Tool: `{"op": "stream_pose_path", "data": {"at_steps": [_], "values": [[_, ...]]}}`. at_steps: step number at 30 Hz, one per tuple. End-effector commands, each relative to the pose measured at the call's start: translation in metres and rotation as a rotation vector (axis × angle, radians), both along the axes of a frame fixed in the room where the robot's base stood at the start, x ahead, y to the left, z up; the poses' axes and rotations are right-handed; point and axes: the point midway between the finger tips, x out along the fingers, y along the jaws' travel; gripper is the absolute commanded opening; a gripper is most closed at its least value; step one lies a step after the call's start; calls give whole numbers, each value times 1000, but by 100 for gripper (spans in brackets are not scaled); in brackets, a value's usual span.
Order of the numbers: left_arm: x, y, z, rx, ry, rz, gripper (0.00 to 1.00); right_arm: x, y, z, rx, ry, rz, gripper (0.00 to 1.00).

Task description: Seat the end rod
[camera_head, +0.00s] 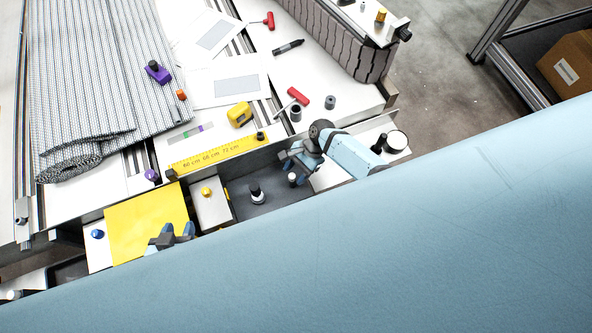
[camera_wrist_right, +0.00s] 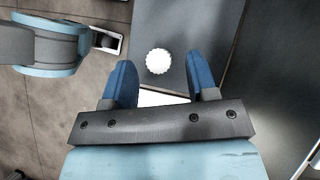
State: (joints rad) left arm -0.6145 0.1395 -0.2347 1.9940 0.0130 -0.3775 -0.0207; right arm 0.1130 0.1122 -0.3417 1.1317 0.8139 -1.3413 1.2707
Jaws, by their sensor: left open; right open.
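No part in view is plainly the end rod. A short white-topped cylinder (camera_head: 292,179) stands upright at the right end of a dark grey tray (camera_head: 235,187). A ribbed white round cap (camera_wrist_right: 158,61), probably that cylinder seen end-on, lies just beyond the fingertips in the right wrist view. My right gripper (camera_head: 290,162) is open beside the cylinder, apart from it; its blue fingers (camera_wrist_right: 161,82) are spread with nothing between them. My left gripper (camera_head: 175,232) is open and empty over the yellow sheet (camera_head: 145,212). My light-blue body covers the lower part of the head view.
A yellow ruler (camera_head: 215,153), tape measure (camera_head: 239,115), red-handled tool (camera_head: 297,96) and marker (camera_head: 288,47) lie on the white work surface. A ribbed grey belt (camera_head: 95,90) fills the upper left.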

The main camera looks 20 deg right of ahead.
Motion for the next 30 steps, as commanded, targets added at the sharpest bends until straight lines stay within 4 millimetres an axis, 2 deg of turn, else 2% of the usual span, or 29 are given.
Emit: {"op": "stream_pose_path", "data": {"at_steps": [5, 18, 24, 30], "values": [[0, 0, 2, 0, 1, 0, 43, 5, -12, 16, -1, -3, 0, 53], [0, 0, 5, 0, 1, 0, 43, 25, -64, 91, 0, -2, 0, 53], [0, 0, 5, 0, 1, 0, 43, 30, -75, 107, -1, 0, 0, 53], [0, 0, 6, 0, 1, 0, 43, 31, -77, 110, 0, 0, 0, 53]]}}
